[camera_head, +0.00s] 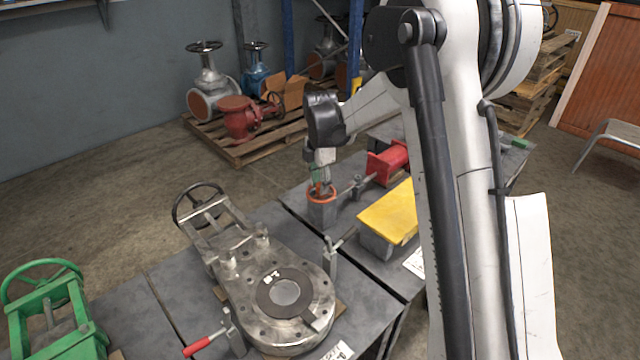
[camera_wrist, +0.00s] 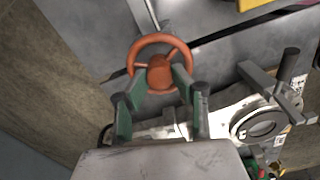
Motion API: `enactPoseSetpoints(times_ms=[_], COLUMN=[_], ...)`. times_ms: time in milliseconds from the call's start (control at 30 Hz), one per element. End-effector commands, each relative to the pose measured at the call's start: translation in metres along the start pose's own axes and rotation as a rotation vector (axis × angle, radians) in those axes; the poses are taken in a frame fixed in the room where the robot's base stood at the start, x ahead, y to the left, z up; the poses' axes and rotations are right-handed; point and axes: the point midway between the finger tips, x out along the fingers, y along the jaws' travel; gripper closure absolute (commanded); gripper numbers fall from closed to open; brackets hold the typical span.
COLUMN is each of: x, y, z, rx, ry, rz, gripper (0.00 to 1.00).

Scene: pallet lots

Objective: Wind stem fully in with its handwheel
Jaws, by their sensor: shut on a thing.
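An orange handwheel (camera_head: 331,197) lies flat on a grey block-like body (camera_head: 322,214) at the middle of the bench. It also shows in the wrist view (camera_wrist: 160,40) as a spoked ring with a central hub (camera_wrist: 159,72). My gripper (camera_head: 319,183) reaches down onto the handwheel from above. In the wrist view, the green-padded fingers of my gripper (camera_wrist: 159,80) stand on both sides of the hub, shut on it. The stem cannot be made out; the hub, fingers and body hide what is below the wheel.
A large steel gate valve (camera_head: 255,275) with a dark handwheel (camera_head: 198,204) lies in front, with clamps beside it. A green valve (camera_head: 55,310) is at the left. A yellow block (camera_head: 388,215) and red part (camera_head: 388,161) sit nearby. A pallet (camera_head: 237,150) holds valves behind.

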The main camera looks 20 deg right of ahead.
Motion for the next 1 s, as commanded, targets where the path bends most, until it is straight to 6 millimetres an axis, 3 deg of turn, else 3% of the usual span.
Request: enactPoseSetpoints(times_ms=[767, 800, 900, 1000], x=[-0.0003, -0.0003, -0.0003, -0.0002], y=[0.0, 0.0, -0.0001, -0.0001], z=[0.0002, 0.0002, 0.0002, 0.0001], rx=[-0.104, -0.104, -0.104, -0.104], ry=[0.0, 0.0, 0.0, 0.0], rz=[0.001, 0.001, 0.0, 0.0], gripper=[1.0, 0.73, 0.59, 0.57])
